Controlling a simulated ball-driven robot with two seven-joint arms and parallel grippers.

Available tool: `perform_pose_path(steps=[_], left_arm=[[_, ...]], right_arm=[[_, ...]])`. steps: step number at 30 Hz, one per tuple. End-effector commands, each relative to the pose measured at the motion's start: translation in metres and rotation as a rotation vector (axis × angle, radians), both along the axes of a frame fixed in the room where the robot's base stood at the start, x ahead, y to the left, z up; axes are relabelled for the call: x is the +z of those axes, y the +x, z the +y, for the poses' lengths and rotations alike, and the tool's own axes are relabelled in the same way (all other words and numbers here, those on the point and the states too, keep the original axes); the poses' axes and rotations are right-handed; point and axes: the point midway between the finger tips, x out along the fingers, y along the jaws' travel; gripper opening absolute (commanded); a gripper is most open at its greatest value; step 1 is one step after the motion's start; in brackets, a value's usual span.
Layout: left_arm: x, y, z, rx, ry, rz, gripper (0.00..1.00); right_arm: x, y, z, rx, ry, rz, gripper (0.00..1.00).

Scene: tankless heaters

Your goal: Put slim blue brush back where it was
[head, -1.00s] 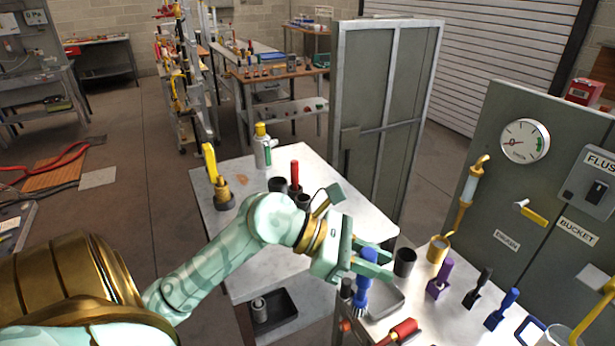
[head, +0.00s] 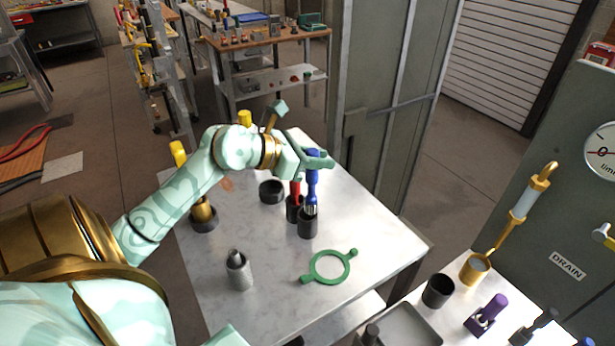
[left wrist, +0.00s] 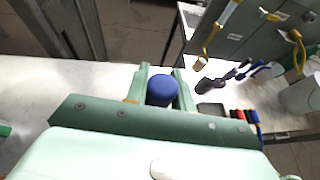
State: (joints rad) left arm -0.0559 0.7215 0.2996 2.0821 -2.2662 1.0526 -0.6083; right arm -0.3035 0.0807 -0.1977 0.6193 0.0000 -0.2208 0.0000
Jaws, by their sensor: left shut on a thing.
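The slim blue brush (head: 312,188) hangs upright, bristles down, in my left gripper (head: 320,160). The jaws are shut on its handle, and its round blue top shows between the fingers in the left wrist view (left wrist: 162,90). The bristles are at the mouth of a black cup (head: 307,225) on the marble table; I cannot tell whether they are inside it or just above. A red-handled tool (head: 295,190) stands in another black cup (head: 293,212) close behind. My right gripper is not in view.
A green ring with lugs (head: 330,266) lies on the marble table (head: 385,235). A grey cup (head: 239,272) and a wide black cup (head: 271,191) stand nearby. The right-hand bench holds a black cup (head: 438,290), a purple brush (head: 487,315) and a grey tray (head: 408,328).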

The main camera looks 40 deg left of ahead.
Motion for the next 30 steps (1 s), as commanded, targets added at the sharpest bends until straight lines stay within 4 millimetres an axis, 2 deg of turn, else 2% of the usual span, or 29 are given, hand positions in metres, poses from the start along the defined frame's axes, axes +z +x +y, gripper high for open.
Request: perform_pose_path(steps=[1, 4, 9, 14, 21, 30], left_arm=[[-0.003, 0.003, 0.01, 0.028, 0.001, -0.004, 0.0], [-0.017, 0.006, 0.021, 0.06, -0.004, -0.007, 0.0], [-0.05, 0.006, 0.021, 0.064, -0.003, -0.009, 0.0], [-0.065, 0.006, 0.021, 0.061, -0.003, -0.01, 0.0], [-0.099, 0.006, 0.02, 0.061, -0.003, -0.009, 0.0], [-0.1, 0.006, 0.02, 0.059, -0.001, -0.011, 0.0]], right_arm=[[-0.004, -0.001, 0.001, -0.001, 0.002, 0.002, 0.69], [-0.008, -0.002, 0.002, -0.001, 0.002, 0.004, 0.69], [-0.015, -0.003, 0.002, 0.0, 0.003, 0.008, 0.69], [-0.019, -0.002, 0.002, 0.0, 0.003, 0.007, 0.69], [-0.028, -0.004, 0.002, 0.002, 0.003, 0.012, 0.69], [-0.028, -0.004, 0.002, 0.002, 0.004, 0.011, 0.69]])
